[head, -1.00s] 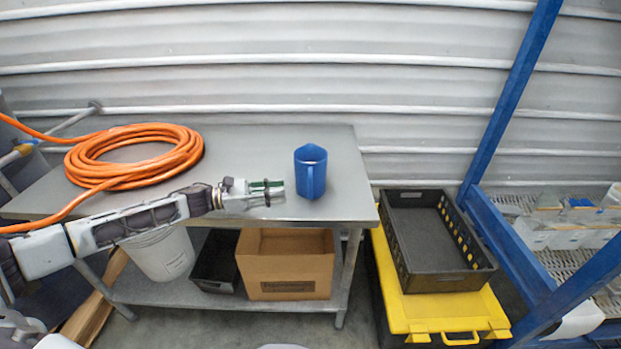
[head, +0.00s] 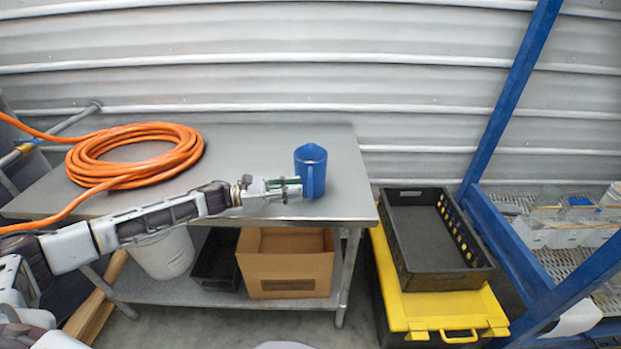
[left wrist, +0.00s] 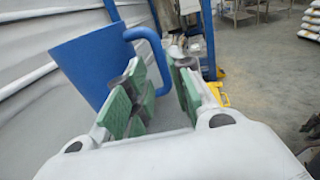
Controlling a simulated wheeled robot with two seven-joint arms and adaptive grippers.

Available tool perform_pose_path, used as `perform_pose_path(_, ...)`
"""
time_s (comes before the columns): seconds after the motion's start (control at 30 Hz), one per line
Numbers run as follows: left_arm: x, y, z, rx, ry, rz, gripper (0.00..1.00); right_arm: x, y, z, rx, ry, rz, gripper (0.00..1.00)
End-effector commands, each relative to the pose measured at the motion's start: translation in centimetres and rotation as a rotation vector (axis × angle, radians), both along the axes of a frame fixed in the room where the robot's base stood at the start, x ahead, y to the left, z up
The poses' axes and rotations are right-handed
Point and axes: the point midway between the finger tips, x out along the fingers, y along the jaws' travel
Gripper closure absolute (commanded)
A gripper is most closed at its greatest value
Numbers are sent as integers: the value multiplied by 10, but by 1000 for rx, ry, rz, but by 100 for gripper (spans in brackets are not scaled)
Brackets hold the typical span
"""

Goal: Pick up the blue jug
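The blue jug (head: 309,162) stands upright near the right end of the grey metal table (head: 235,150), its handle facing the front. My left gripper (head: 288,188) reaches in from the left, low beside the jug's handle. In the left wrist view the jug (left wrist: 88,62) fills the upper left, and its handle curves down to the gap between the green-padded fingers (left wrist: 160,95). The fingers are apart, so the gripper is open. Whether a pad touches the handle I cannot tell. My right gripper is not in view.
A coiled orange hose (head: 135,155) lies on the table's left part. Below are a white bucket (head: 165,253) and a cardboard box (head: 285,275). A black crate (head: 435,270) sits on a yellow lid (head: 420,312) to the right, beside a blue frame (head: 510,100).

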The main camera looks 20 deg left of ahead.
Motion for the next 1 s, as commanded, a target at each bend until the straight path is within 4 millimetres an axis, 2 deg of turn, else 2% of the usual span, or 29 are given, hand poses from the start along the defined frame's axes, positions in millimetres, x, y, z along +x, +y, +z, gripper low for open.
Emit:
perform_pose_path(0.27, 5, -11, -2, -2, 0, 0, 77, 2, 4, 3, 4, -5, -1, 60)
perform_pose_path(0.47, 12, -28, -5, -2, -1, -1, 77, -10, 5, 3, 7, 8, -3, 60)
perform_pose_path(0.7, 20, -44, -7, -1, 0, 0, 77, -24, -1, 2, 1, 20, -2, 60)
perform_pose_path(1.0, 21, -47, -7, 0, 0, 1, 77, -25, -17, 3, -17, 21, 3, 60)
